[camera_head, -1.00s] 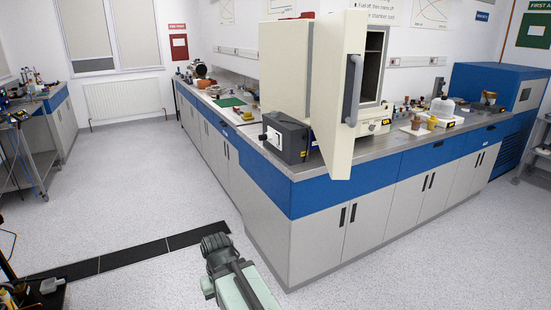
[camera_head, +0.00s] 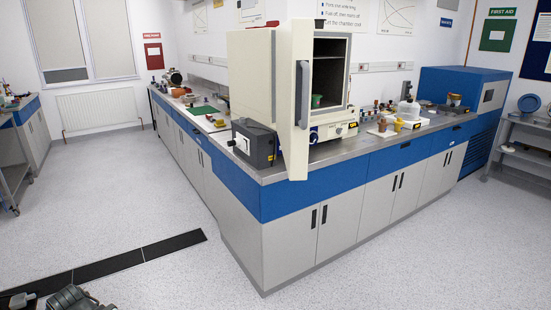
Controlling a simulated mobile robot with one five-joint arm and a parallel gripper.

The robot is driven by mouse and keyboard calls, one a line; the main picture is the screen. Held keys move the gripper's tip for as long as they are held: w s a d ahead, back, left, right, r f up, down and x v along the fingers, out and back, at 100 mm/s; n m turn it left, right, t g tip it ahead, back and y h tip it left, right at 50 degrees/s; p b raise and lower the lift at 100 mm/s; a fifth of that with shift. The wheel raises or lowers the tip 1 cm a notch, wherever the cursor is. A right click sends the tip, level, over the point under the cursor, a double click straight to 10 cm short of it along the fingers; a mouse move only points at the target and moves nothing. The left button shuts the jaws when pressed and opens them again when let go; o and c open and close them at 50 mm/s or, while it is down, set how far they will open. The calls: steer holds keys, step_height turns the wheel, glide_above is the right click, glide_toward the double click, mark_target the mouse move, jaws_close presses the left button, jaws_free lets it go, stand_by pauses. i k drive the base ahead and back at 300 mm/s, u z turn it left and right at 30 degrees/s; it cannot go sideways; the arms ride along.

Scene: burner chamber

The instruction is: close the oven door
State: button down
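The cream oven (camera_head: 259,75) stands on the corner of the bench. Its door (camera_head: 289,130) is wide open, swung out toward me past the bench's front edge. A grey vertical handle (camera_head: 302,95) is on the door. The dark chamber (camera_head: 328,70) shows to the right of the door, with a shelf and a small green item (camera_head: 317,101) inside. My gripper's fingers are not visible.
A dark grey box (camera_head: 254,143) stands on the bench left of the door. Small pots (camera_head: 399,124) and a white device (camera_head: 409,110) are right of the oven.

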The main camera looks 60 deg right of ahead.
mark_target(294, 37)
steer(key=i, duration=0.95)
steer(key=u, duration=0.05)
